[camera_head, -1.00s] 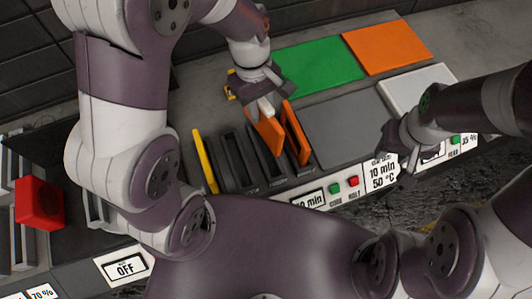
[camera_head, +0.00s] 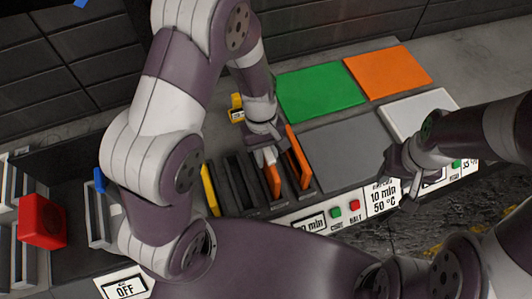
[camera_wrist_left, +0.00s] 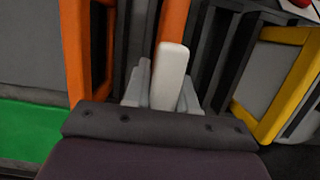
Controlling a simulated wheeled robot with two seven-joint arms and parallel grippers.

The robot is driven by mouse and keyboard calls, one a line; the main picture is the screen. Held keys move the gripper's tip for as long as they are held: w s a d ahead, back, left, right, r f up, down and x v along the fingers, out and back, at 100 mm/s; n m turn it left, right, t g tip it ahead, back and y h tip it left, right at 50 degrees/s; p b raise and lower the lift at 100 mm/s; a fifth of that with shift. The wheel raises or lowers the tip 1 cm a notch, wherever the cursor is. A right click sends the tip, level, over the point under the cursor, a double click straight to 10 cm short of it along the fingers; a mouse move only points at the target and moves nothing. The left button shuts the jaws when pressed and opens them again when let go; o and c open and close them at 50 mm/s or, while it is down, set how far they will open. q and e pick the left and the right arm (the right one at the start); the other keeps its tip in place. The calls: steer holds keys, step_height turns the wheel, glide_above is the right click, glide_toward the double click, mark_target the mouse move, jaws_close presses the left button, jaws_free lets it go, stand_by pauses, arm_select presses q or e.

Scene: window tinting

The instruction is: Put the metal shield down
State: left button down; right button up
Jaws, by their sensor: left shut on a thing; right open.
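My left gripper (camera_head: 268,154) points down over the dark slotted rack (camera_head: 238,180). It is shut on an orange-edged upright plate (camera_head: 273,180), which I take to be the metal shield. The plate's lower part is down among the slots; whether it touches the bottom is hidden. In the left wrist view the gripper's fingers (camera_wrist_left: 163,80) are close together, and the plate's orange edge (camera_wrist_left: 174,25) shows just beyond them. My right gripper (camera_head: 400,172) is open and empty over the front edge of the grey panel.
A second orange-edged plate (camera_head: 297,157) stands close right of the held one. A yellow-edged plate (camera_head: 210,189) stands at the rack's left end. Green (camera_head: 320,92), orange (camera_head: 388,72), grey (camera_head: 348,150) and white (camera_head: 420,112) flat panels lie right. A red block (camera_head: 42,222) is far left.

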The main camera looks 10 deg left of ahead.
arm_select(q)
steer(key=shift+f, duration=0.1)
steer(key=c, duration=1.1)
jaws_free()
steer(key=shift+c, duration=0.2)
steer(key=shift+o, duration=1.1)
